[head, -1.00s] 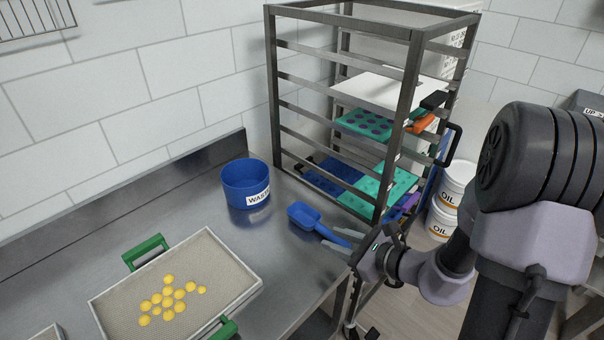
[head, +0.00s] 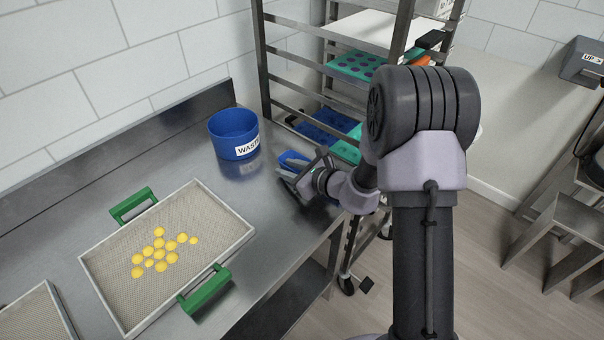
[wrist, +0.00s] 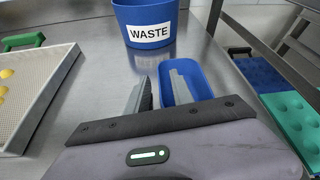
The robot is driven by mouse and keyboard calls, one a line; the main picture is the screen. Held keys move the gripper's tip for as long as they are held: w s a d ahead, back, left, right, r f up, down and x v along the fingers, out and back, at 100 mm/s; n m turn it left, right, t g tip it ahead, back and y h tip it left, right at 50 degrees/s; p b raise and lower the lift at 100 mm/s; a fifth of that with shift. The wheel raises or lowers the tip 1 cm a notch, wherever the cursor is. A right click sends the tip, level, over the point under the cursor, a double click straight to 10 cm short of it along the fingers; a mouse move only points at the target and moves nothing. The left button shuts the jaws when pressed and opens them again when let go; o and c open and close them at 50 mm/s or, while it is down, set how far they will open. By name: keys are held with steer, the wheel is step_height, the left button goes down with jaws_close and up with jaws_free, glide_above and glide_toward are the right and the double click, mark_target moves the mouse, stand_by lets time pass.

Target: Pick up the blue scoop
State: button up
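The blue scoop (head: 290,157) lies on the steel table beside the waste bucket. It also shows in the wrist view, where its bowl (wrist: 201,80) opens upward; its handle is hidden behind my gripper. My gripper (head: 299,169) is at the scoop in the head view, partly covering it. In the wrist view my gripper (wrist: 159,77) is open, with its two grey fingers apart. The left finger is outside the bowl's left wall, and the right finger appears over the bowl's inside. Whether either finger touches the scoop I cannot tell.
The blue waste bucket (head: 233,137) stands just beyond the scoop. A tray (head: 106,286) with green handles and several yellow gummies lies to the left. A metal rack (head: 262,62) with blue and teal molds (head: 357,66) stands close on the right. Bare table lies between tray and scoop.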

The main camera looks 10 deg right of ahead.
jaws_close()
stand_by(1.4)
